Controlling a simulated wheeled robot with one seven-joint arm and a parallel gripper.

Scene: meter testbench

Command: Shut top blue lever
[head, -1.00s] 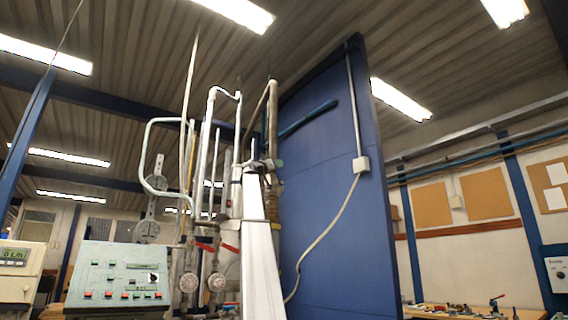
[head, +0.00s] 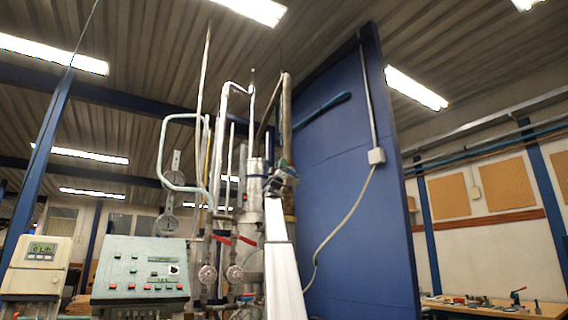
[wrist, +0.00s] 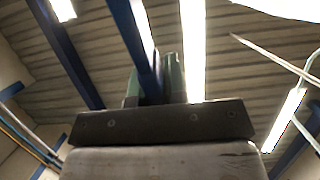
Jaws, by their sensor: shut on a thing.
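The top blue lever (head: 318,114) is a long blue bar slanting up to the right in front of the blue panel in the head view. Its lower left end is near the pipes, a little above my gripper (head: 281,166). In the wrist view my gripper (wrist: 153,88) shows two green fingers over a dark plate. A dark blue bar (wrist: 138,40) runs up from between the fingers, which are shut on it; it appears to be the lever. The exact contact is hidden behind the plate in the wrist view and is too small in the head view.
Pipes (head: 223,145) with red handles and round valves stand just left of my arm. A green control panel (head: 141,270) and a meter box (head: 37,265) stand further left. A tall blue panel (head: 350,200) is behind on the right, with a cable. A workbench (head: 480,306) is far right.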

